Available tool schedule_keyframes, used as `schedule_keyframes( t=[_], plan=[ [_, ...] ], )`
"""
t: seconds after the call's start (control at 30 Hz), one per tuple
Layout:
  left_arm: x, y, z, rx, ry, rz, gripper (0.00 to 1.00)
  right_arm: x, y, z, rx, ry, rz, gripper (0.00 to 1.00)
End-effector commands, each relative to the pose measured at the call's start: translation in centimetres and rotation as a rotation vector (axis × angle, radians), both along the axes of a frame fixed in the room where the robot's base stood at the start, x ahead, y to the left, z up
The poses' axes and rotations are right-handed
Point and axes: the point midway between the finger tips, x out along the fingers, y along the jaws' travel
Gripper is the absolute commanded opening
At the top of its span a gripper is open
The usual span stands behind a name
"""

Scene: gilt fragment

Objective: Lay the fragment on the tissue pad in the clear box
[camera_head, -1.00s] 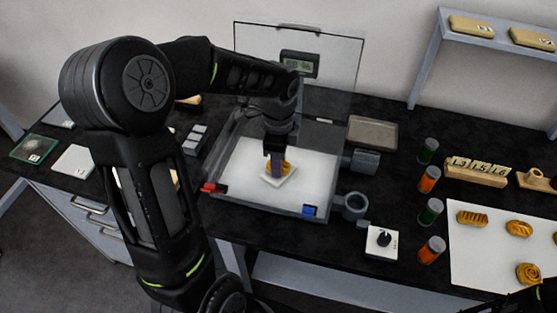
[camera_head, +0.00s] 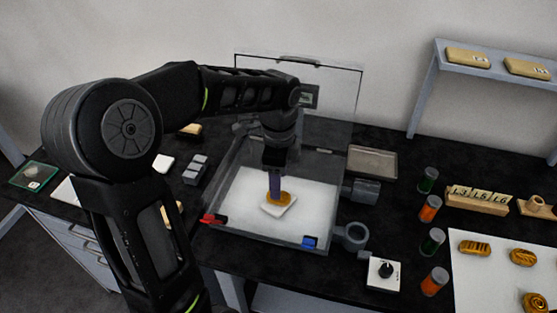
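The clear box (camera_head: 228,247) stands on the dark bench with its lid raised at the back. On its white floor lies the small white tissue pad (camera_head: 281,210). The gold fragment (camera_head: 279,198) shows over the pad and seems to rest on it. My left gripper (camera_head: 275,195) reaches down into the box, its purplish fingers just above or at the fragment. I see the fingers edge-on, so I cannot tell whether they grip it. My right gripper is out of view.
The box has walls, a red clip (camera_head: 213,219) and a blue clip (camera_head: 310,242) in front. Ports (camera_head: 354,236) stick out on its right. Several capped vials (camera_head: 430,208) stand further right, near a white sheet (camera_head: 477,271) with gold pieces. A grey tray (camera_head: 372,162) lies behind.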

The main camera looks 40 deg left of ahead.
Motion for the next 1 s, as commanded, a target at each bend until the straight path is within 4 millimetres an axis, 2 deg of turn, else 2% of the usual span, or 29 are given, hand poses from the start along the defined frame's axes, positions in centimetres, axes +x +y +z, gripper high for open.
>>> schedule_keyframes(
  t=[0.03, 0.2, 0.4, 1.0],
  plan=[
    [0.1, 0.0, 1.2, 0.0, -0.005, 0.001, 0.57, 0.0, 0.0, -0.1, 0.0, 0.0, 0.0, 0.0],
    [0.1, 0.0, 4.6, 0.001, -0.004, -0.001, 0.57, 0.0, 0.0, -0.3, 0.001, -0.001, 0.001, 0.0],
    [0.0, 0.0, 6.8, -0.001, -0.001, -0.001, 0.57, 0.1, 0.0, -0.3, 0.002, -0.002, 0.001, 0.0],
    [0.0, 0.0, 7.1, 0.0, 0.001, 0.0, 0.57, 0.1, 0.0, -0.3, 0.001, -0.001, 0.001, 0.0]
  ],
)
